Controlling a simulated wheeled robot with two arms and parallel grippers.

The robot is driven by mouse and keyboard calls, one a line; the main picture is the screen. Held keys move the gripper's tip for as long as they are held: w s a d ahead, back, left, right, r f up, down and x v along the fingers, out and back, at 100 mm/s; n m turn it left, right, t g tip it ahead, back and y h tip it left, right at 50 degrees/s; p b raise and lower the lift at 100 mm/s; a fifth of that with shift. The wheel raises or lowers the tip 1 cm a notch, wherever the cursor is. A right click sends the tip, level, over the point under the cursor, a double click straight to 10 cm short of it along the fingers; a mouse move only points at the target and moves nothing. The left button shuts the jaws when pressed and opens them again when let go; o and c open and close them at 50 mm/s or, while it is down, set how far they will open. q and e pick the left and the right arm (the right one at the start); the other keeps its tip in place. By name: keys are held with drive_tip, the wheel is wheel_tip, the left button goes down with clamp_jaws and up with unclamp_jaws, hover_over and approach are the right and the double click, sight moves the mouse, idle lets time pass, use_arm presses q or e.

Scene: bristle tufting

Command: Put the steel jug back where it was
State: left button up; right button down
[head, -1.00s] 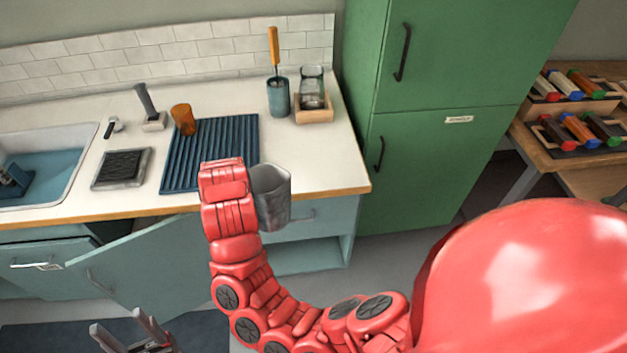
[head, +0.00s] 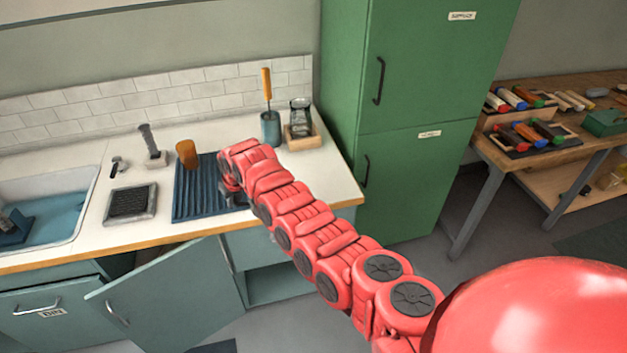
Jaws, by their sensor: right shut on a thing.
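My right arm reaches from the lower right over the counter. Its gripper (head: 232,194) is low over the right part of the blue ribbed drying mat (head: 192,202), mostly hidden by my own red arm. The steel jug, seen at this gripper a second ago, cannot be made out now; the wrist and arm cover that place. The gripper is shut on it. I cannot tell whether the jug touches the mat. My left gripper is out of view.
An orange cup (head: 187,154) stands at the mat's back edge. Behind my wrist are a blue pot (head: 270,129) with an orange-handled tool and a glass jar (head: 300,116) in a wooden tray (head: 303,140). A cupboard door (head: 170,300) hangs open below the counter.

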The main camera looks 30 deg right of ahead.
drive_tip(key=shift+m, duration=0.3)
drive_tip(key=d, duration=0.2)
drive_tip(key=w+d+f, duration=0.1)
drive_tip(key=d, duration=0.3)
drive_tip(key=shift+w+d+f+p, duration=0.1)
drive_tip(key=shift+w+f+p, duration=0.1)
drive_tip(key=shift+w+p, duration=0.15)
drive_tip(key=shift+d+f, duration=0.15)
drive_tip(key=shift+d, duration=0.75)
drive_tip(key=shift+d+f+m, duration=0.1)
drive_tip(key=shift+d+m, duration=0.2)
drive_tip(key=shift+d, duration=0.3)
drive_tip(key=shift+s+d+h, duration=0.2)
drive_tip(key=shift+d+h, duration=0.1)
drive_tip(key=shift+w+d+p, duration=0.1)
drive_tip(key=shift+d+p, duration=0.1)
drive_tip(key=shift+p, duration=0.1)
